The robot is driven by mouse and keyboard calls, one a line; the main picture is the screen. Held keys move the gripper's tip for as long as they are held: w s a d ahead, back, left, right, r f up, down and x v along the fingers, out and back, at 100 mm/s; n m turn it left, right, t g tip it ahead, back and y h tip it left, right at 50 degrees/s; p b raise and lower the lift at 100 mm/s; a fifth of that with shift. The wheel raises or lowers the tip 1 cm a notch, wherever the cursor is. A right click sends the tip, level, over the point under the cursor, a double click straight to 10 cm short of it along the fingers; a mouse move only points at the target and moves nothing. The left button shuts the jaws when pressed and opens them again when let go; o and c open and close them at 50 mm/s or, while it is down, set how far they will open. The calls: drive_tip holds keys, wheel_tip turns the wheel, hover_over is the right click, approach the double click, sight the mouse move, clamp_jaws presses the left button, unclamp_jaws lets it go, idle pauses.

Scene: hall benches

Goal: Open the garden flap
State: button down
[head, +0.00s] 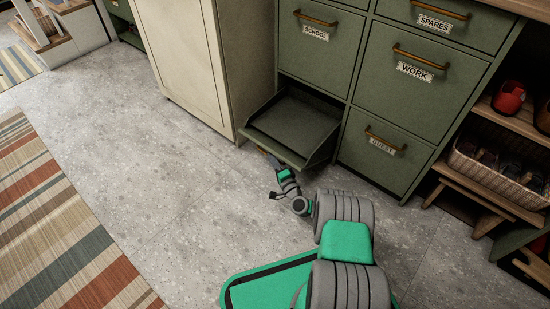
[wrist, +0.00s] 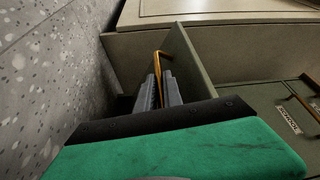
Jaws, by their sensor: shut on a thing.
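The flap (head: 290,128) at the bottom left of the green cabinet, under the SCHOOL flap, is tipped far open and shows its dark inside. Its front faces down and away, so its label is hidden and I cannot read whether it says garden. My gripper (head: 274,164) is low near the floor at the flap's outer edge. In the wrist view, my gripper (wrist: 158,94) is shut on the flap's brass handle (wrist: 158,64). The handle is mostly hidden in the head view.
The SCHOOL (head: 317,48), WORK (head: 405,80) and GUEST (head: 378,157) flaps are closed. A cream cupboard (head: 180,60) stands close on the left. A shoe rack with a basket (head: 500,172) is at the right. A striped rug (head: 60,215) lies left; the speckled floor between is clear.

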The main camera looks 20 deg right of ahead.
drive_tip(key=shift+w+d, duration=0.1)
drive_tip(key=shift+d, duration=0.25)
drive_tip(key=c, duration=1.5)
unclamp_jaws()
drive_tip(key=shift+a, duration=0.1)
drive_tip(key=s+d+p, duration=0.1)
drive_tip(key=s+p, duration=0.1)
drive_tip(key=s, duration=0.6)
drive_tip(key=shift+f, duration=0.3)
